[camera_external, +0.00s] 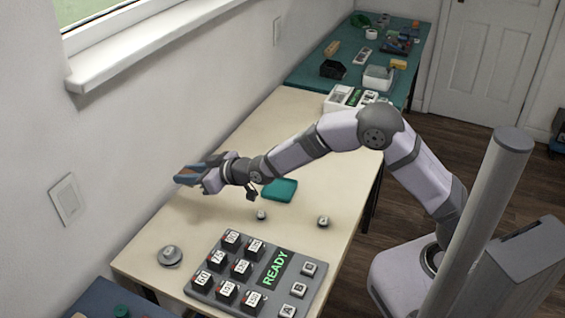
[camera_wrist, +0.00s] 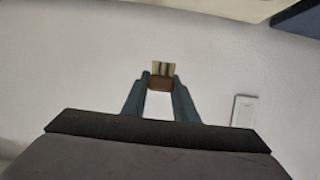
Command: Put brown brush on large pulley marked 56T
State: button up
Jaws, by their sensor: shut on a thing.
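My gripper (camera_external: 190,174) is shut on the brown brush (camera_wrist: 161,77), which shows between the fingertips in the wrist view. The brush has a brown body and a pale, dark-striped end facing away from me. In the external view only a sliver of brown shows between the fingers. The gripper is raised above the left side of the pale table, close to the wall. A large grey round piece (camera_external: 170,256), likely the large pulley, lies flat near the table's front left; its marking is too small to read. The gripper is above and beyond it, apart from it.
A grey panel (camera_external: 227,299) with several numbered blocks and a READY display stands at the front. Two small round pieces (camera_external: 261,214) (camera_external: 323,221) and a teal pad (camera_external: 280,190) lie mid-table. The wall and a wall switch (camera_external: 66,199) are at the left.

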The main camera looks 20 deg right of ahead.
jog(key=s+a+n+g+y+b, duration=0.2)
jog(key=s+a+n+g+y, duration=0.1)
jog(key=s+a+n+g, duration=0.3)
jog(key=n+g+y+b, duration=0.1)
jog(key=n+g+b, duration=0.1)
jog(key=g+b, duration=0.1)
send_over(169, 250)
jog(key=f, duration=0.2)
jog(key=shift+f+n+g+b, duration=0.3)
jog(key=shift+f+n, duration=0.1)
jog(key=shift+n, duration=0.2)
jog(key=shift+f+b, duration=0.75)
jog(key=shift+f, duration=4.2)
jog(key=shift+f, duration=0.15)
jog(key=o, duration=1.1)
jog(key=shift+c, duration=0.2)
